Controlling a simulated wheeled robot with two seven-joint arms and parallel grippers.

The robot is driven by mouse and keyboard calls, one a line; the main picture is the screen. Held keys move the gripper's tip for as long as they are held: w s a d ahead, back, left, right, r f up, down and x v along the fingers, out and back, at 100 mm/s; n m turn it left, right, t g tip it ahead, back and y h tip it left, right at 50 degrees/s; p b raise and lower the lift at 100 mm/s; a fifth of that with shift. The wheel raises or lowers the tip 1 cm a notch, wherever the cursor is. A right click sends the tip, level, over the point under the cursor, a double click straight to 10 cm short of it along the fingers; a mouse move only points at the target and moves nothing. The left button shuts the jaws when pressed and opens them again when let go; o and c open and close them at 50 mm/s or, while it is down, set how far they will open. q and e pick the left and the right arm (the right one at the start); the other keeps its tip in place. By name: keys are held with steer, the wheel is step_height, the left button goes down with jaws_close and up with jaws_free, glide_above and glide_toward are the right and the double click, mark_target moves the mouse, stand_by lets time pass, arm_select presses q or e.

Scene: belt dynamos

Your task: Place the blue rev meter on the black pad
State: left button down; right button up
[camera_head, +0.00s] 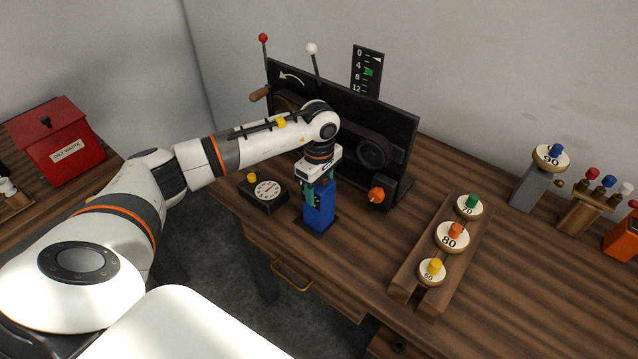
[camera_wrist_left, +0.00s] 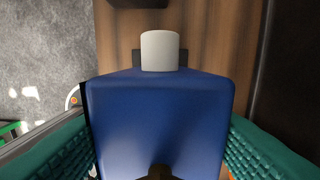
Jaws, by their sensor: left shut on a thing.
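The blue rev meter (camera_head: 319,208) is upright at the front of the wooden bench in the head view. The black pad (camera_head: 312,228) shows as a dark square around its foot. The meter is over the pad; I cannot tell whether its underside touches it. My left gripper (camera_head: 318,183) is shut on the meter's upper part from above. In the left wrist view the meter (camera_wrist_left: 160,120) fills the middle, with a pale round knob (camera_wrist_left: 160,50) beyond its edge and a teal finger pad on each side. My right gripper is not in view.
A black gauge box (camera_head: 264,192) with a yellow knob stands left of the meter. The black belt machine (camera_head: 345,130) with an orange knob (camera_head: 376,195) is behind. A wooden rack (camera_head: 440,255) with numbered discs is to the right. Bare bench lies between meter and rack.

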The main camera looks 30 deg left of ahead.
arm_select(q)
steer(key=c, duration=0.5)
jaws_free()
steer(key=shift+r, duration=0.1)
step_height(320, 180, up, 11)
steer(key=b, duration=0.4)
steer(key=shift+r, duration=0.5)
